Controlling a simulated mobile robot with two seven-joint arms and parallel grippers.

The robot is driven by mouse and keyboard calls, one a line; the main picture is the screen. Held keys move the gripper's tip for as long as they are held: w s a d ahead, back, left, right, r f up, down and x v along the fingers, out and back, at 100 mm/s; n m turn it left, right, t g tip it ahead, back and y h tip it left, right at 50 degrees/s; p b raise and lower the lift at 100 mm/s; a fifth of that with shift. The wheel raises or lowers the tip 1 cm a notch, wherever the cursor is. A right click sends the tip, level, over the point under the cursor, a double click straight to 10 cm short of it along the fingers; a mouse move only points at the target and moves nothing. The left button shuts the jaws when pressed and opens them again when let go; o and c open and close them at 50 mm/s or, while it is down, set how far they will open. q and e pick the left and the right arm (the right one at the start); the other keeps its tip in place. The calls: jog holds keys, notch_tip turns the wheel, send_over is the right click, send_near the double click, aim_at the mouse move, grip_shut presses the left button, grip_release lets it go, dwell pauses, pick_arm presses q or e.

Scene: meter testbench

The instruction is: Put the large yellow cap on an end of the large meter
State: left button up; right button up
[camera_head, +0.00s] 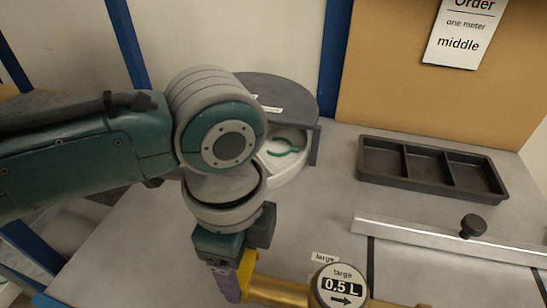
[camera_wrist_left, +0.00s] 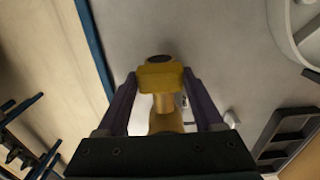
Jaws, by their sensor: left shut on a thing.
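The large meter (camera_head: 341,287) lies at the bottom of the head view, with a brass pipe and a round face reading "large 0.5 L" and an arrow. My left gripper (camera_head: 232,284) points down at the pipe's left end, its purple fingers shut on the large yellow cap (camera_head: 247,270). The cap appears against or over that pipe end; how far it sits on cannot be told. In the left wrist view the cap (camera_wrist_left: 160,75) is between the fingertips (camera_wrist_left: 160,78), with brass pipe (camera_wrist_left: 165,103) directly behind it. My right gripper is not in view.
A grey three-compartment tray (camera_head: 432,170) stands empty at the back right. A metal rail (camera_head: 430,236) with a dark knob (camera_head: 473,226) lies in front of it. A grey-topped round holder (camera_head: 285,95) with a green mark stands behind my arm. An order sign (camera_head: 465,32) reads "one meter middle".

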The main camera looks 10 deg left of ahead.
pick_arm(q)
jog(key=shift+f, duration=0.2)
jog(key=shift+f+b, duration=0.35)
jog(key=shift+f, duration=0.2)
jog(key=shift+f, duration=0.2)
jog(key=shift+f+b, duration=0.55)
jog(key=shift+f, duration=0.15)
jog(key=o, duration=1)
jog(key=shift+r, duration=0.1)
